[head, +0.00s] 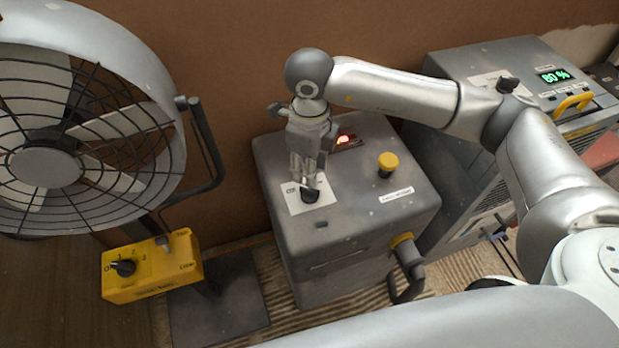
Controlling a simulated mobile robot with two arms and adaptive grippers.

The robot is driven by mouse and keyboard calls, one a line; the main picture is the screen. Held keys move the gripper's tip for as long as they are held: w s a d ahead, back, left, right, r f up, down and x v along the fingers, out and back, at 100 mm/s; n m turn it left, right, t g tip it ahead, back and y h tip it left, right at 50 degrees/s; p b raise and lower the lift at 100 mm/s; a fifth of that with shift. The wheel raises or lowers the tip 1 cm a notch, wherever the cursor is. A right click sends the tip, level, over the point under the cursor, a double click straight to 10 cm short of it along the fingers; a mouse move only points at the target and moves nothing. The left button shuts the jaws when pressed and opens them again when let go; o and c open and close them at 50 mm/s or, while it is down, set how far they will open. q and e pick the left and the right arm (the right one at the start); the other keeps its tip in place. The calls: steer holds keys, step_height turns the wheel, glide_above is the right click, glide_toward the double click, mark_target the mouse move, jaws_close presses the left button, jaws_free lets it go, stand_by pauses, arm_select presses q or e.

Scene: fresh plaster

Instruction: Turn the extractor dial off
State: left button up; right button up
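The grey extractor box (355,225) stands in the middle of the head view. On its top is a black dial (310,196) on a white label plate (296,205). My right gripper (307,183) comes down from above, with its fingertips at the dial and partly covering it. The fingers look close together, but I cannot tell whether they grip the dial or only sit just above it. The dial's pointer setting is hidden. My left gripper is out of view.
The box top also carries a lit red switch (345,140) and a yellow button (387,163). A large fan (60,165) with a yellow control box (150,268) stands left. A grey unit (480,65) showing "80%" stands right. A brown wall is close behind.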

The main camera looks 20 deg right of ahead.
steer(key=shift+r, duration=2.4)
steer(key=shift+s+f, duration=0.1)
